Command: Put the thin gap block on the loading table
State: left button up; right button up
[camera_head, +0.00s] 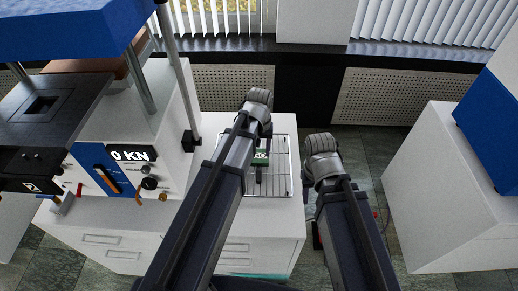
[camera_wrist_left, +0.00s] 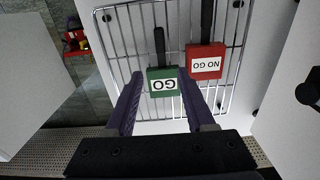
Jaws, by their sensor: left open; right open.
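Two labelled blocks with dark handles lie on a wire rack: a green block marked GO (camera_wrist_left: 163,82) and a red block marked NO GO (camera_wrist_left: 206,61). I cannot tell from the labels which is the thin one. The green block also shows in the head view (camera_head: 260,158); the red one is hidden there behind my left arm. My left gripper (camera_wrist_left: 160,76) is open, with its fingers on either side of the green block in the wrist view; contact cannot be told. My right arm shows in the head view, but its fingers do not. A dark flat table (camera_head: 85,92) stands at the press, far left.
The wire rack (camera_head: 282,180) sits on a white cabinet (camera_head: 262,240). The press (camera_head: 175,110) reads 0 KN and has metal columns. A white and blue machine (camera_head: 445,180) stands right. Red and yellow items (camera_wrist_left: 76,40) lie beyond the rack. Floor shows between the cabinets.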

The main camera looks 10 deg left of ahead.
pick_arm(q)
jog(key=s+d+m+y, duration=0.1)
jog(key=s+d+m, duration=0.5)
jog(key=s, duration=0.7)
jog(key=shift+s+d, duration=0.4)
jog(key=shift+d, duration=0.5)
